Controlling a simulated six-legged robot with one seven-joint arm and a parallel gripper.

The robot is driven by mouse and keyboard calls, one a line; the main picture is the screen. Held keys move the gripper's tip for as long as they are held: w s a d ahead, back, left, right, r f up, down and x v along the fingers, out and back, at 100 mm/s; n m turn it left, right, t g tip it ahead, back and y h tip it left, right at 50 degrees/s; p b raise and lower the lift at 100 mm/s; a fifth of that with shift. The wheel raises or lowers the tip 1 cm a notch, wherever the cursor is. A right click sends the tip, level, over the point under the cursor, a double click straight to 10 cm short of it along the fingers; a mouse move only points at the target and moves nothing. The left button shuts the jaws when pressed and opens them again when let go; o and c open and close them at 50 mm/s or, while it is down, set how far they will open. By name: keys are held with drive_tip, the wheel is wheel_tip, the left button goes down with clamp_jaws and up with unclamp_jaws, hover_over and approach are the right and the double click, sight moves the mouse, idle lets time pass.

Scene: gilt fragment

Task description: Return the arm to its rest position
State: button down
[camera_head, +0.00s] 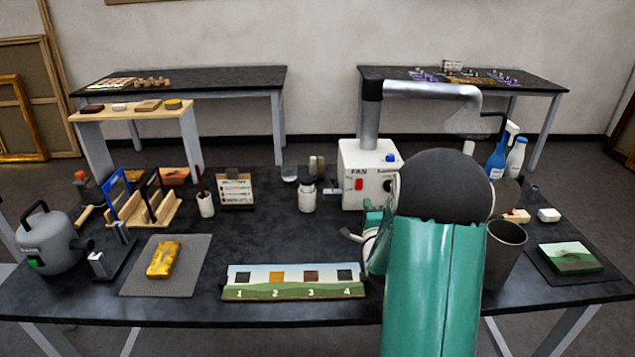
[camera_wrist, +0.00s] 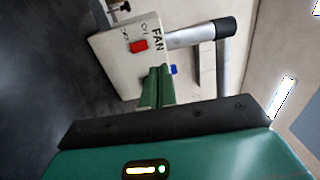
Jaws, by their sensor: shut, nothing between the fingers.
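My arm, green with a dark round joint, rises at the right of centre in the head view and stands over the dark table (camera_head: 215,300). In the wrist view my gripper (camera_wrist: 157,72) shows as two green fingers close together, with nothing between them. Beyond the fingers is the white fan box (camera_wrist: 115,50) with a red switch, which also shows in the head view (camera_head: 352,165). In the head view my gripper is mostly hidden behind my arm.
A gold fragment (camera_head: 163,259) lies on a grey mat at the left. A numbered strip (camera_head: 294,292) lies at the front. A dark cup (camera_head: 505,250) stands just right of my arm, and a green-topped block (camera_head: 570,257) sits farther right. A grey kettle-like vessel (camera_head: 50,240) stands far left.

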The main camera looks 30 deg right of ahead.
drive_tip(key=s+a+r+n+g+y, duration=0.1)
drive_tip(key=a+r+n+g+y, duration=0.1)
drive_tip(key=a+r+n, duration=0.3)
drive_tip(key=s+a+r+n+g+y, duration=0.1)
drive_tip(key=a+n, duration=0.1)
drive_tip(key=a, duration=0.5)
drive_tip(key=a+r+n+g+y, duration=0.2)
drive_tip(key=a+r+n, duration=0.15)
drive_tip(key=a, duration=0.35)
drive_tip(key=s+a+n+g+y, duration=0.2)
drive_tip(key=s+a+n, duration=0.4)
drive_tip(key=s, duration=0.5)
drive_tip(key=s+a+n+g+y, duration=0.2)
drive_tip(key=s+a+n+g, duration=0.2)
drive_tip(key=s+a+n, duration=0.3)
drive_tip(key=s+a, duration=0.3)
drive_tip(key=s, duration=0.2)
drive_tip(key=shift+r, duration=0.4)
